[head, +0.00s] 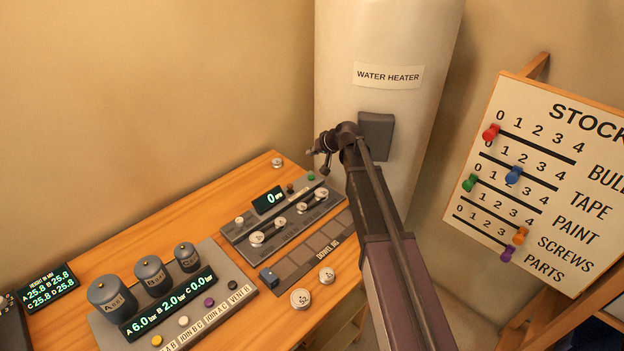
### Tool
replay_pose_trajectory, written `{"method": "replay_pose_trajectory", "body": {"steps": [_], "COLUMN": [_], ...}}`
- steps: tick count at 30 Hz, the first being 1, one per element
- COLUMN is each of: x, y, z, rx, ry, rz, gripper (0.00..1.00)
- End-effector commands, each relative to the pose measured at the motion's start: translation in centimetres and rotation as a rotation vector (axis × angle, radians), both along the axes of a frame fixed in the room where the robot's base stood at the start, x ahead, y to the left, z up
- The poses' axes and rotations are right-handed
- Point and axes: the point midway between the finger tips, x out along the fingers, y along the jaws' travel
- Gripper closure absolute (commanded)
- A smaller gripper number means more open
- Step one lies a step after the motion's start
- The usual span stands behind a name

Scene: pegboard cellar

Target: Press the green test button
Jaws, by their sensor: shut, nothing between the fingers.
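A small green button (311,177) sits at the far right end of a grey panel (243,239) on the wooden bench. A dark reddish button (290,187) is just left of it. A small display (268,200) on the same panel reads 0, with a unit too small to read. My gripper (318,165) is shut and empty. In the picture it is just above and right of the green button, in front of the water heater. I cannot tell its height over the panel. No touch is visible.
The water heater (390,35) stands behind my arm. Round weights (300,299) lie on the bench (100,262). A panel with several lidded canisters (110,296) is at the front left. A stock board (550,150) with coloured pegs stands right.

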Motion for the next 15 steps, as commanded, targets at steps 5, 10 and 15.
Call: {"method": "replay_pose_trajectory", "body": {"steps": [5, 10, 15], "x": [0.0, 0.0, 0.0], "y": [0.0, 0.1, 0.1], "z": [-1.8, -3.2, -4.6], "rx": [0.0, 0.0, 0.0], "ry": [0.0, 0.0, -0.001], "rz": [0.0, 0.0, 0.001], "gripper": [1.0, 1.0, 1.0]}}
